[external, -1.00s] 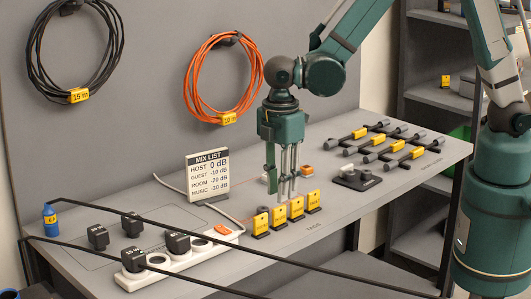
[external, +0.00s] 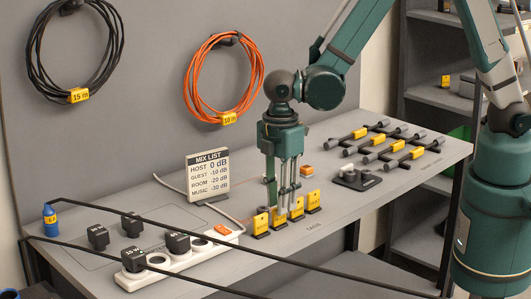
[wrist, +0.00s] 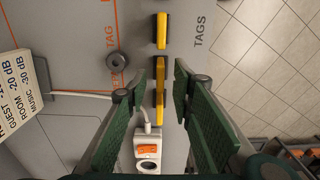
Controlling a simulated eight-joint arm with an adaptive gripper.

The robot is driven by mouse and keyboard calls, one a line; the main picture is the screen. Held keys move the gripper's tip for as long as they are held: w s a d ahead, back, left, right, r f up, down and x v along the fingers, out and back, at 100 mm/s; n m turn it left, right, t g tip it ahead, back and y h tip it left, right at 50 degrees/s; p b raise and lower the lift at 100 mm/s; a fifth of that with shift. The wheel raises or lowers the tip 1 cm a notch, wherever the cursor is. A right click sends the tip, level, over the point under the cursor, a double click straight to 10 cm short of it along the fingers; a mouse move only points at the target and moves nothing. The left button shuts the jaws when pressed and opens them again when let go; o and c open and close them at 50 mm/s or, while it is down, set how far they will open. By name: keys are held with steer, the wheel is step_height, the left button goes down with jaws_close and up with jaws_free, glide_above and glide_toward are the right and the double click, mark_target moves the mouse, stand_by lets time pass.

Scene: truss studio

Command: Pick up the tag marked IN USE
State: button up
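Several yellow tags stand upright in a row on dark bases along the bench front: the leftmost tag (external: 261,222), another tag (external: 297,209) and the rightmost tag (external: 313,200). Their lettering is too small to read, so I cannot tell which says IN USE. My gripper (external: 284,208) points down low over the left-middle part of the row and partly hides it. In the wrist view, my gripper (wrist: 160,75) is open, with green fingers on either side of a yellow tag seen edge-on (wrist: 158,108). One more tag (wrist: 162,30) lies beyond the fingertips.
A white power strip (external: 160,268) with black plugs lies at the left. The mix list sign (external: 208,175) stands behind the row. A dark block (external: 357,179) and a rack with yellow-labelled bars (external: 385,145) are to the right. Black cables cross in front.

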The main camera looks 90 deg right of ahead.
mark_target(279, 224)
steer(key=shift+a+f, duration=0.1)
steer(key=shift+f, duration=1.8)
jaws_close()
